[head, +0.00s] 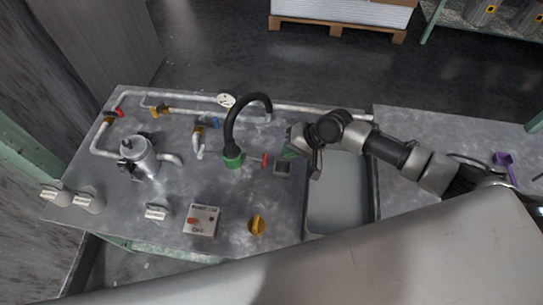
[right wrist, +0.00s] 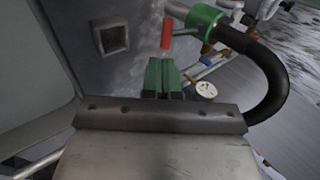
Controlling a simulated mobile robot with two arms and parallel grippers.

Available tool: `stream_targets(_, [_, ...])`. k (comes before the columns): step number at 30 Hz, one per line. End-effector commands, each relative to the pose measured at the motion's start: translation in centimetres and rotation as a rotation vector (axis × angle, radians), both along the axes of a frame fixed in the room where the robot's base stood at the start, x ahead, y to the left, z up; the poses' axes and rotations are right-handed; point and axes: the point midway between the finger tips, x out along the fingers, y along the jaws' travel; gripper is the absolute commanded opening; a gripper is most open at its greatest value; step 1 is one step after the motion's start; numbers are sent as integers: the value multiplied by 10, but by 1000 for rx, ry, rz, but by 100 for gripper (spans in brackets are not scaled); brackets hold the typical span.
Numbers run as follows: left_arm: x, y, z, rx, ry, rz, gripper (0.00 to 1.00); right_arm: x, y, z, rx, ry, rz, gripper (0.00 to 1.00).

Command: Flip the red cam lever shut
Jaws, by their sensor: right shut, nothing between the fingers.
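The red cam lever (head: 264,160) sticks out to the right from the green coupling (head: 232,158) on the bench. The coupling sits at the lower end of a curved black hose (head: 233,121). In the right wrist view the red lever (right wrist: 167,34) stands just beyond my right gripper's green fingertips (right wrist: 161,72), with a small gap in the picture; the green coupling (right wrist: 204,20) is to its right. My right gripper (head: 289,152) is shut and empty, to the right of the lever in the head view. My left gripper is not in view.
A small square fitting (head: 283,168) lies beside the lever, close to my right gripper. A grey sink basin (head: 337,205) is to the right. A yellow knob (head: 257,224) and a switch box (head: 201,220) are at the near side. White pipes and valves fill the back left.

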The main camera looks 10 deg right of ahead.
Motion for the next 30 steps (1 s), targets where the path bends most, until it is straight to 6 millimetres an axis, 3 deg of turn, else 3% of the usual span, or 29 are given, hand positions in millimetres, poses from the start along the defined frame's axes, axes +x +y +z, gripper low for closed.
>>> stream_targets(4, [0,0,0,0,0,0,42,8,19,-24,1,0,0,0])
stream_targets(10, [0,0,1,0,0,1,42,16,37,-42,-1,0,1,0])
stream_targets(30, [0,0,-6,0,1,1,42,18,44,-53,14,-7,-1,0])
